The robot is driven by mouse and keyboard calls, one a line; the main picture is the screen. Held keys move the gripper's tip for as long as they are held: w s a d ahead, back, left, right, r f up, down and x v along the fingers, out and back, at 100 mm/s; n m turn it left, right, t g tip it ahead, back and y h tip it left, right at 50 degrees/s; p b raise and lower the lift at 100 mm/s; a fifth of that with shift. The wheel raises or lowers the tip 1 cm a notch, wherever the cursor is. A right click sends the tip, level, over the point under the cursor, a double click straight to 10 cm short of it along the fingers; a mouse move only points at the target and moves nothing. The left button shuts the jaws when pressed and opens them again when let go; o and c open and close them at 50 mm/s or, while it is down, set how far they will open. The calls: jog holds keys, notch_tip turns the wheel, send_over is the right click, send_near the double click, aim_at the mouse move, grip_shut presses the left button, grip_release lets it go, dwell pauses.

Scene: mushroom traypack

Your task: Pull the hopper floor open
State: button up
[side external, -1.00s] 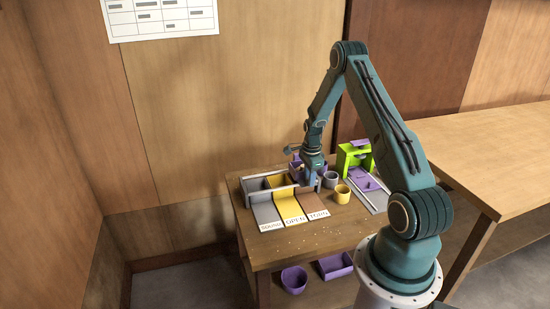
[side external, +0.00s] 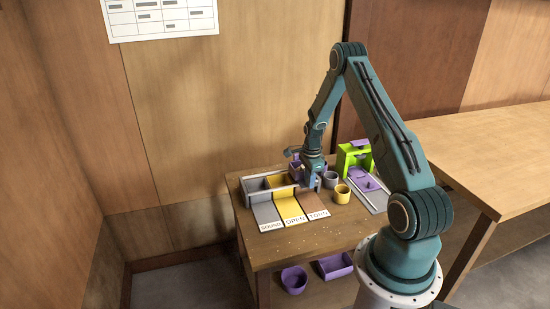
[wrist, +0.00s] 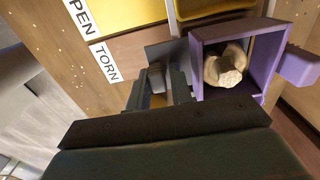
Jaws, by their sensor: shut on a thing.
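The purple hopper (wrist: 199,68) shows in the wrist view as a square-walled box with a pale mushroom (wrist: 226,66) inside. In the side view the hopper (side external: 295,165) is partly hidden behind my gripper (side external: 317,185). In the wrist view my gripper (wrist: 160,84) is beside the hopper's left wall, its dark fingers close together. They are shut on a small piece beside the hopper, probably the floor's pull, mostly hidden by the fingers. I cannot tell how far the floor is open.
The sorting tray with lanes marked SOUND, OPEN and TORN (side external: 292,207) lies left of my gripper. The table front is mostly clear, with small crumbs.

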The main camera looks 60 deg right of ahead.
jog(key=shift+s+a+f, duration=0.2)
jog(key=shift+s+a, duration=1.15)
jog(key=shift+s+a+f, duration=0.15)
jog(key=shift+s+a, duration=1.2)
jog(key=o, duration=0.7)
jog(key=shift+o, duration=0.2)
jog(key=shift+r, duration=0.1)
jog(key=shift+w+d+r, duration=0.1)
jog(key=shift+r, duration=1.05)
jog(key=shift+w+d+r, duration=0.1)
jog(key=shift+r, duration=1.05)
jog(key=shift+r, duration=0.1)
